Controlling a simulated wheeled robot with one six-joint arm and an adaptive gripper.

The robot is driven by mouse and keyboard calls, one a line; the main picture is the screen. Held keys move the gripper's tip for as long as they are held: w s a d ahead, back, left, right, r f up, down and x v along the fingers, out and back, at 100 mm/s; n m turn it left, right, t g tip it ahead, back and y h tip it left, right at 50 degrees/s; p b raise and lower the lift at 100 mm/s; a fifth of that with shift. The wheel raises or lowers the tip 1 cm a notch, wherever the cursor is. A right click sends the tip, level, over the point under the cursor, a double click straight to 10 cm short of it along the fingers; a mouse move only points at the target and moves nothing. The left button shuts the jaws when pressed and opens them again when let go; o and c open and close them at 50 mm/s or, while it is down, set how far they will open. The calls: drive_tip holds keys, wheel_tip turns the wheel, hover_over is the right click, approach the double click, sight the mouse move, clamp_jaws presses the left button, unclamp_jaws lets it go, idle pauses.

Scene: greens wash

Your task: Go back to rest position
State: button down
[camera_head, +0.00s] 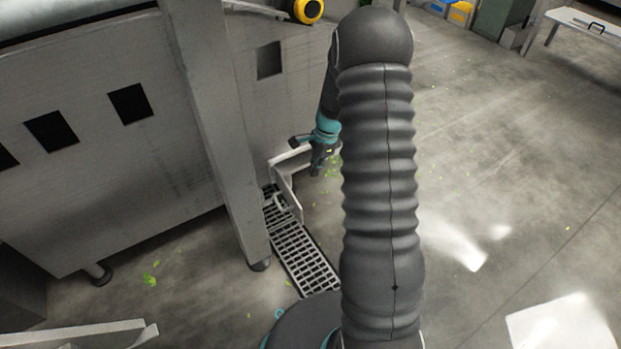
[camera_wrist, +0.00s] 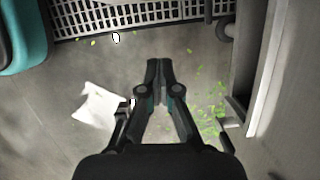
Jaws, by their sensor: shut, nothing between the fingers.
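My gripper (camera_wrist: 159,64) points down over the grey concrete floor in the wrist view. Its two fingers are together with nothing between them. In the head view my gripper (camera_head: 316,172) hangs beside the grey machine, partly behind my dark ribbed arm. The arm rises through the middle of the picture and bends over at the top.
A metal floor grate (camera_head: 303,256) lies beside the machine's upright post (camera_head: 222,140); the grate also shows in the wrist view (camera_wrist: 130,14). Green leaf scraps (camera_wrist: 209,122) are scattered on the floor. A white sheet-like patch (camera_wrist: 98,106) lies left of the gripper. Open floor (camera_head: 500,150) extends to the right.

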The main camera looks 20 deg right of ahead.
drive_tip(key=shift+v, duration=0.8)
drive_tip(key=s+a+r+n+t+h+p, duration=0.1)
drive_tip(key=s+a+r+n, duration=0.3)
drive_tip(key=s+r, duration=0.5)
drive_tip(key=s+a+r+n+t+h+p, duration=0.1)
drive_tip(key=s+a+r+n+t+p, duration=0.1)
drive_tip(key=s+r+n, duration=0.5)
drive_tip(key=s+a+r+n+t+p, duration=0.2)
drive_tip(key=s+a+r+n, duration=0.4)
drive_tip(key=s+r, duration=0.7)
wheel_tip(320, 180, up, 5)
drive_tip(key=shift+a+f+t+h, duration=0.1)
drive_tip(key=shift+a+t+h, duration=0.1)
drive_tip(key=shift+t+h, duration=0.2)
